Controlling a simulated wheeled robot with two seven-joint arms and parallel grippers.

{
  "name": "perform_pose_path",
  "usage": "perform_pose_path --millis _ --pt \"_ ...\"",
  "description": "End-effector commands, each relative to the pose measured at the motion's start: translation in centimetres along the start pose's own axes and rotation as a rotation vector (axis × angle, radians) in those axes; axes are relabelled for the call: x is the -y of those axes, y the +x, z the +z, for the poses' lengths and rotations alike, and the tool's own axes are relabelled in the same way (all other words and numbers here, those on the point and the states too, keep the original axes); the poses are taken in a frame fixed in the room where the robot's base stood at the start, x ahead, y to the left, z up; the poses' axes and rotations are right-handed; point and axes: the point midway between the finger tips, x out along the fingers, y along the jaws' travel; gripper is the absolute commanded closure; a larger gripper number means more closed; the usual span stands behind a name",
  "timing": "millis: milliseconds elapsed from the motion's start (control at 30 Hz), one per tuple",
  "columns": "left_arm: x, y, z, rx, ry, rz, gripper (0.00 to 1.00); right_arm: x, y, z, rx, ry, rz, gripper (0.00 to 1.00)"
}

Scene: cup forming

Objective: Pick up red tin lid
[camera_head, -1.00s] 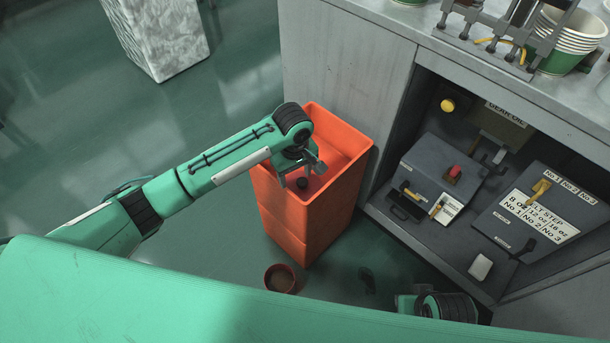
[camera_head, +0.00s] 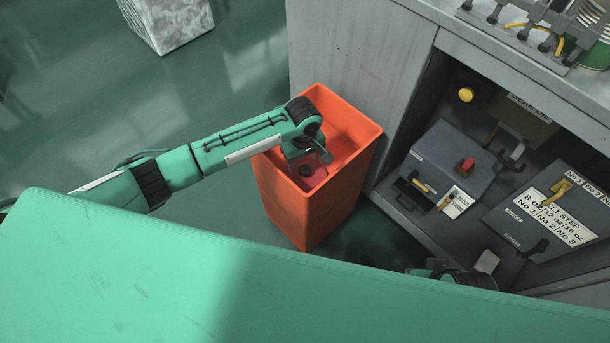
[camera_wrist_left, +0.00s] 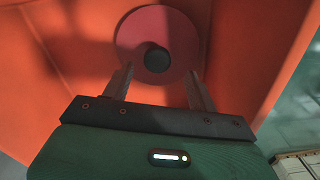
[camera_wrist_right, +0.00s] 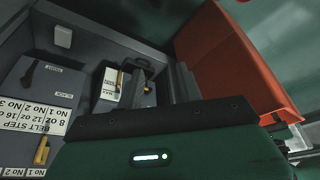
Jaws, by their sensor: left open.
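The red tin lid (camera_wrist_left: 138,30) is a flat round disc with a black knob (camera_wrist_left: 157,58), seen inside the orange bin in the left wrist view. In the head view the lid (camera_head: 319,178) shows partly, just under my left gripper (camera_head: 306,161). My left gripper is open, its two fingers (camera_wrist_left: 159,72) reaching over the near part of the lid, one to each side of the knob. I cannot tell whether they touch it. My right gripper (camera_wrist_right: 160,77) is open and empty in its wrist view, in front of the cabinet.
The tall orange bin (camera_head: 340,195) stands against the grey cabinet (camera_head: 345,45), its walls close around my left gripper. Grey machine boxes (camera_head: 450,160) with levers sit in the open cabinet. Cups (camera_head: 596,50) and a metal rack (camera_head: 515,32) stand on the counter.

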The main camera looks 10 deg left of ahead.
Motion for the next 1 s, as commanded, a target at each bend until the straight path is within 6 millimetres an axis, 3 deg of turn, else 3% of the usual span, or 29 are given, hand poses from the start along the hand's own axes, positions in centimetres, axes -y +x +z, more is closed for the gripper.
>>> perform_pose_path --millis 167,300,633,900,1000 --pt "-0.4 2.9 0.2 -0.001 0.001 -0.001 0.41 0.2 -1.1 -0.2 -0.036 -0.003 -0.004 0.64" --pt "-0.4 4.3 0.2 0.000 0.000 -0.001 0.41 0.8 -0.6 -0.9 -0.089 -0.013 -0.020 0.64" --pt "-0.4 4.9 0.2 0.000 0.000 0.001 0.41 1.2 -0.4 -1.3 -0.118 -0.017 -0.029 0.64" --pt "-0.4 4.9 0.2 0.000 0.000 0.001 0.92 1.2 -0.4 -1.3 -0.117 -0.017 -0.029 0.64" --pt "-0.4 4.8 0.2 -0.001 0.000 0.001 0.92 1.2 -0.4 -1.3 -0.117 -0.017 -0.029 0.64"
